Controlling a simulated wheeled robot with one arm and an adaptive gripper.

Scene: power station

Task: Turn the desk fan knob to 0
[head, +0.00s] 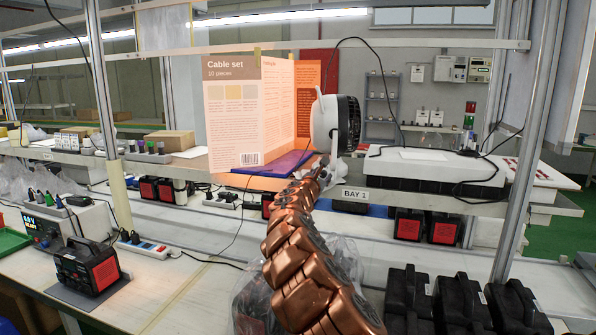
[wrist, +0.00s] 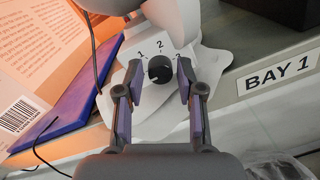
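The desk fan (head: 325,125) stands on the shelf in the head view, with a white body and a dark grille facing right. In the wrist view its white base (wrist: 150,100) carries a black round knob (wrist: 160,68). The numbers 1, 2 and 3 show around the knob; 3 is partly covered by my right finger, and no 0 can be made out. The knob's pointer direction is too small to tell. My gripper (wrist: 159,74) is open, with one finger on each side of the knob and visible gaps between. In the head view my gripper (head: 318,172) is at the fan's base, mostly hidden.
A BAY 1 label (wrist: 278,75) is on the shelf edge at right. A white box (head: 435,170) stands right of the fan. A thin cable runs close by.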

